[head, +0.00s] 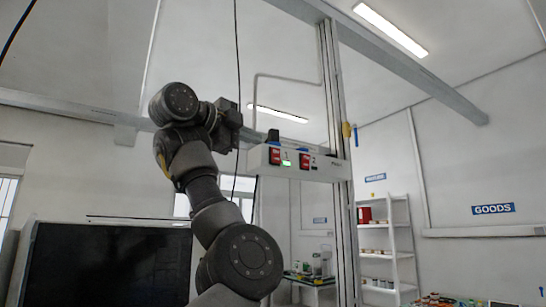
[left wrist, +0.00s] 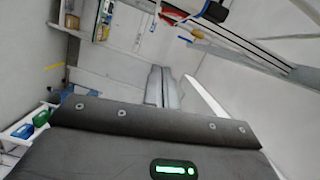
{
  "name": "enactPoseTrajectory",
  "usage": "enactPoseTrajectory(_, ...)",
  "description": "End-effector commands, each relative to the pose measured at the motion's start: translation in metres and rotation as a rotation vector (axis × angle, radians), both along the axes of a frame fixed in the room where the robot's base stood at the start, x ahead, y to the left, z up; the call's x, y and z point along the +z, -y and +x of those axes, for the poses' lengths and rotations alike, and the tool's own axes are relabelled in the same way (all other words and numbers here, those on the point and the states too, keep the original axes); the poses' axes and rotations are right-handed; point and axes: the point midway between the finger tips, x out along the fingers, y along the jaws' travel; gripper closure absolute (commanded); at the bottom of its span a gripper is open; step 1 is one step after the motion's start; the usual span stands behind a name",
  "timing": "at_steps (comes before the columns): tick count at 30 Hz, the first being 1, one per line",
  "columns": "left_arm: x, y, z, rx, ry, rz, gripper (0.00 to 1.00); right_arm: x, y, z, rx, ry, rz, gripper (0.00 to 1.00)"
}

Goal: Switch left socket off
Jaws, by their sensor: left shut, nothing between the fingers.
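The white socket box (head: 318,168) is mounted on a vertical metal post in the head view. It carries two red switches, the left one (head: 275,156) and the right one (head: 304,161). A green light (head: 286,163) shows beside the left switch; no similar light is clear by the right one. My left gripper (head: 262,137) is raised at the box's upper left, its fingers pointing right. In the left wrist view its fingers (left wrist: 162,72) are together and empty. Whether they touch the box cannot be told. My right gripper is not in view.
A dark screen (head: 108,262) stands at lower left. A dark cable hangs behind my left arm. White shelves (head: 391,240) stand at the right, beyond the post (head: 335,95).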

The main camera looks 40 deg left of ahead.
Motion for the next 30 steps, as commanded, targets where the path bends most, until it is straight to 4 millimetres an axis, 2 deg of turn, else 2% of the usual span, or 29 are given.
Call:
enactPoseTrajectory(7, 0.000, 0.000, 0.002, 0.000, -0.001, -0.001, 1.00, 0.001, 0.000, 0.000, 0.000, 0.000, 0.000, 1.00)
enactPoseTrajectory(11, 0.002, 0.001, 0.013, 0.000, -0.003, -0.002, 1.00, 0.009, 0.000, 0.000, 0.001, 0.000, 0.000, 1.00)
enactPoseTrajectory(25, 0.001, 0.005, 0.103, 0.000, -0.005, -0.002, 1.00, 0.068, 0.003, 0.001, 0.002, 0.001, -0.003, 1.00)
enactPoseTrajectory(30, -0.003, -0.018, 0.109, 0.001, 0.000, -0.005, 1.00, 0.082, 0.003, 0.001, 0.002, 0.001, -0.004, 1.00)
